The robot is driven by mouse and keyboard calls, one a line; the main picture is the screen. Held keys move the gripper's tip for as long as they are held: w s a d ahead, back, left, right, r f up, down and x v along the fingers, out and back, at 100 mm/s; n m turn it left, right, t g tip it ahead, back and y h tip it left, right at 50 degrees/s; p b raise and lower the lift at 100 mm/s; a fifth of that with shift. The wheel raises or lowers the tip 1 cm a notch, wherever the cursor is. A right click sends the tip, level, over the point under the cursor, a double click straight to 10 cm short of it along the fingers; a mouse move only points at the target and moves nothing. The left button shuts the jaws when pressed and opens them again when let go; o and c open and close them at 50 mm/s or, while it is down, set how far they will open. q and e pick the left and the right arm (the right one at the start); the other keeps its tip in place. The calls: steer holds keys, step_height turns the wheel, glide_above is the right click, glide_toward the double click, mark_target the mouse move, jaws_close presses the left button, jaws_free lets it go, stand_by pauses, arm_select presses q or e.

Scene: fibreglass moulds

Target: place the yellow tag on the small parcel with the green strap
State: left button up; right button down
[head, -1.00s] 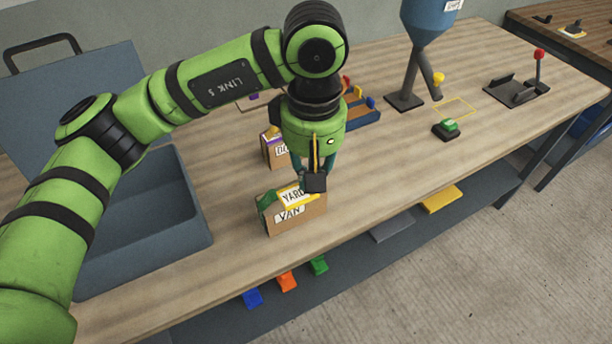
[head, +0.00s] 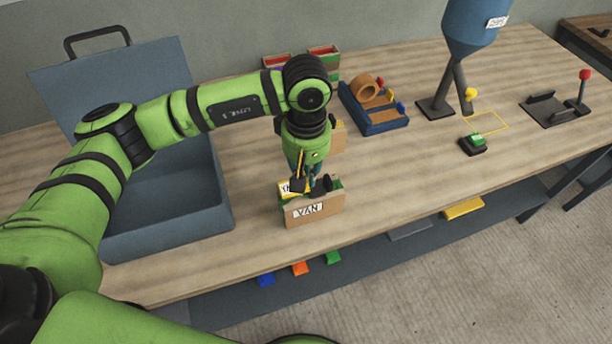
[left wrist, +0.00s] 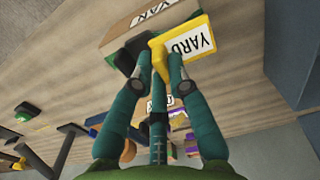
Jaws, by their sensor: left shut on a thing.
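A small brown parcel (head: 330,210) with a VAN label stands upright near the front edge of the table; its green strap shows at the top, partly hidden by my gripper. My left gripper (head: 312,187) is just above the parcel's top, shut on the yellow tag (head: 286,188). I cannot tell whether the tag touches the parcel. My right gripper is not in view.
Another brown parcel (head: 338,140) stands close behind, partly hidden by my arm. An open blue-grey case (head: 130,240) is at left. A blue tape holder (head: 380,122), a green button (head: 476,142) and a hopper (head: 474,28) are to the right. The tabletop right of the parcel is clear.

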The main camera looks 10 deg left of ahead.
arm_select(q)
step_height(320, 180, down, 3)
steer(key=shift+f+p, duration=0.1)
steer(key=shift+p, duration=0.65)
steer(key=shift+f, duration=0.1)
steer(key=shift+f+b, duration=0.25)
steer(key=shift+b, duration=0.15)
steer(key=o, duration=0.8)
steer(key=shift+r, duration=0.1)
